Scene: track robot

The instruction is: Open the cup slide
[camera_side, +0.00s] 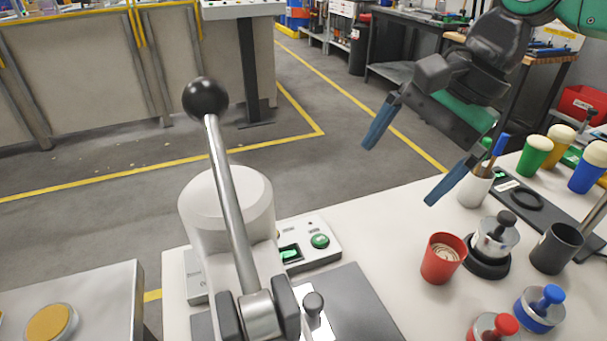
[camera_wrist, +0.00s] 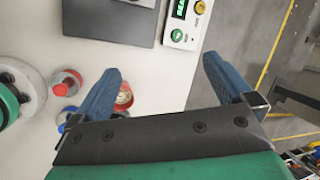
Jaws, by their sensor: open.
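The press-like machine (camera_side: 225,215) stands at the front of the white table, with a long metal lever and black ball knob (camera_side: 205,98) standing up and leaning. At its foot a small grey knob (camera_side: 313,303) sits on a light plate over a dark base (camera_side: 358,300); this may be the cup slide, but I cannot tell for sure. The dark base also shows at the top of the wrist view (camera_wrist: 112,18). My gripper (camera_side: 400,175) is open and empty, up and right of the machine. Its blue fingers (camera_wrist: 162,68) are wide apart in the wrist view.
A red cup (camera_side: 443,257) stands below my gripper, near a clear jar (camera_side: 495,238) and a white pen cup (camera_side: 474,190). Red-topped (camera_side: 495,327) and blue-topped (camera_side: 540,308) jars stand front right. The table between machine and red cup is clear.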

